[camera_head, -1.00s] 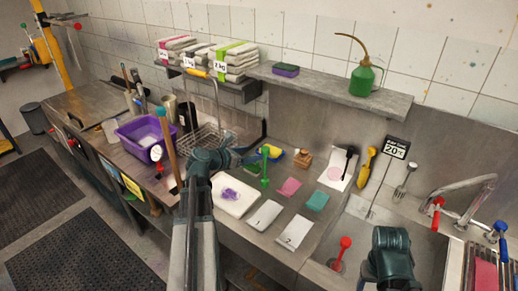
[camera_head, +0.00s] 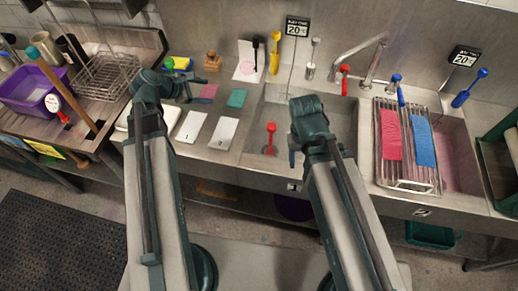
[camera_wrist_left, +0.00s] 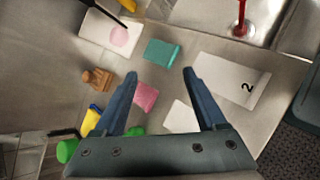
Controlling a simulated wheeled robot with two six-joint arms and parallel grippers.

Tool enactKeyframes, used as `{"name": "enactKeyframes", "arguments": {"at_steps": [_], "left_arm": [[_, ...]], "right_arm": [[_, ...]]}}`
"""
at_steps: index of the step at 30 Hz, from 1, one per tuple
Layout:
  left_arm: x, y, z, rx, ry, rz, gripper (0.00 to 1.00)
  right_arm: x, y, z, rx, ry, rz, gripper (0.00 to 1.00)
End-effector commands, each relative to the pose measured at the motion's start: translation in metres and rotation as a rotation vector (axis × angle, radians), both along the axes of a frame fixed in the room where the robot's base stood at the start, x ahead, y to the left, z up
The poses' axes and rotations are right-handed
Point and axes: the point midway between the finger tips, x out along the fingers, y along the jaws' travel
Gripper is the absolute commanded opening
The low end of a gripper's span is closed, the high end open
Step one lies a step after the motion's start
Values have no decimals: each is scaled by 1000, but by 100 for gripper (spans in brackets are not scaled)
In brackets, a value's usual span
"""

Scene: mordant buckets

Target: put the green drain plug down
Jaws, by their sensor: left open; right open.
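The green drain plug is mostly hidden. In the head view a green knob (camera_head: 168,63) shows just beyond my left gripper (camera_head: 188,92), beside the yellow sponge. In the left wrist view, green shows beside the left finger (camera_wrist_left: 67,150) and between the finger bases (camera_wrist_left: 135,131); the part between is covered. My left gripper is open above the counter (camera_head: 212,155), its fingertips (camera_wrist_left: 160,73) apart with no object clamped between them. I cannot tell whether the plug touches a finger. My right gripper (camera_head: 292,152) is open over the left sink's near-left edge.
Pink (camera_head: 209,91) and teal (camera_head: 237,98) pieces and white cards (camera_head: 222,133) lie around the left gripper. A wooden stamp (camera_head: 212,61) stands behind. A rack (camera_head: 405,145) spans the right sink.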

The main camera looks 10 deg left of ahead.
Motion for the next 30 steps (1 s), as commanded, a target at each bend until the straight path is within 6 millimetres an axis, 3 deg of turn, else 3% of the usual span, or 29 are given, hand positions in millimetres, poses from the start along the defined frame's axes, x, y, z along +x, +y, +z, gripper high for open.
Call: {"name": "enactKeyframes", "arguments": {"at_steps": [1, 6, 12, 18, 21, 30], "left_arm": [[-9, -38, -11, 105, 9, -161, 73], [-52, -126, -45, 461, 10, -730, 73], [-113, -188, -69, 796, -14, -1402, 73], [-154, -213, -74, 992, -27, -1894, 73], [-164, -217, -74, 1039, -28, -2032, 73], [-169, -219, -73, 1068, -27, -2124, 73]], "right_arm": [[0, 0, 0, 0, 0, 0, 61], [0, 0, 0, 0, 0, 0, 61], [0, 0, 0, 0, 0, 0, 61], [0, 0, 0, 0, 0, 0, 61], [0, 0, 0, 0, 0, 0, 61], [0, 0, 0, 0, 0, 0, 61]]}}
